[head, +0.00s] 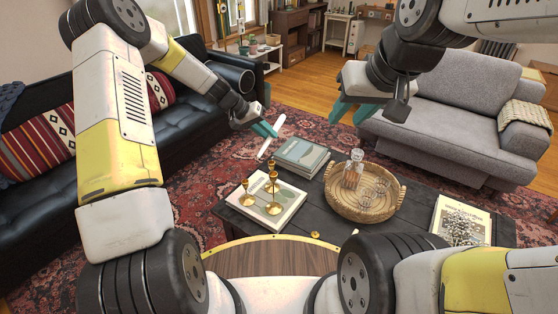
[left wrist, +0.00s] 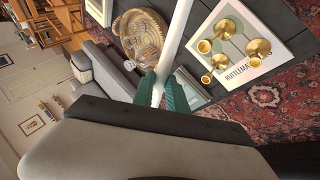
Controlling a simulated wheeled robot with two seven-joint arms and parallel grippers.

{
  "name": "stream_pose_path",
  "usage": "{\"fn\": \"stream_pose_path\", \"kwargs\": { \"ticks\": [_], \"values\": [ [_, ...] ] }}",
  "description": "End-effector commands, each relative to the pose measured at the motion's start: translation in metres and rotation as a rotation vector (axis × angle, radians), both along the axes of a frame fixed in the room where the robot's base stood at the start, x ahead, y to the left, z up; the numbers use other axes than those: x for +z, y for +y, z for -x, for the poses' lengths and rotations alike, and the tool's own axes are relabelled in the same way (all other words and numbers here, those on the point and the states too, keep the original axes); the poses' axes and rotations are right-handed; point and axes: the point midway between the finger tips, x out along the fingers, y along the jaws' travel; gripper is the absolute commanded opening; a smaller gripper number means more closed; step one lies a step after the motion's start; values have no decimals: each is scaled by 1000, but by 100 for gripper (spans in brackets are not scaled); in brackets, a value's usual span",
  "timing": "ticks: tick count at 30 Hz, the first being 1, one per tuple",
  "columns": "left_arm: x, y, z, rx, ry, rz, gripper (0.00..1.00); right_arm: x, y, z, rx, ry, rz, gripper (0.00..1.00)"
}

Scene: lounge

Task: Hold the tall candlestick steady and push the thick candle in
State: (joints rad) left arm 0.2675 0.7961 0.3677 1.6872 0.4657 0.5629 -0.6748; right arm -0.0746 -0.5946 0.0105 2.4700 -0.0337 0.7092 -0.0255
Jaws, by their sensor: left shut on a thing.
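A small group of brass candlesticks (head: 273,190) stands upright on a pale book on the dark coffee table; they also show from above in the left wrist view (left wrist: 258,47). They overlap, so I cannot tell surely which is the tall one. My left gripper (head: 265,129) is shut on a long white candle (head: 279,123), held tilted in the air beyond the table's far left side. The candle (left wrist: 180,40) also shows between the teal fingers in the left wrist view. My right gripper (head: 357,110) is raised above the table's far side, its teal fingers apart and empty.
A wicker tray (head: 338,205) with glassware stands right of the candlesticks. A second book (head: 301,154) lies behind them. A small brass piece (head: 315,235) is near the table's front edge. A black sofa (head: 190,118) is at left, a grey sofa (head: 440,125) at right.

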Motion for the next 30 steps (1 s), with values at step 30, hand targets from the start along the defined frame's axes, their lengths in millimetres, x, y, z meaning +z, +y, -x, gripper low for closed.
{"fn": "stream_pose_path", "kwargs": {
  "ticks": [30],
  "values": [
    [0, 0, 0, 2, 0, 0, 0, -228, 0, -287, 357, -212, 209, 36]
  ]
}}
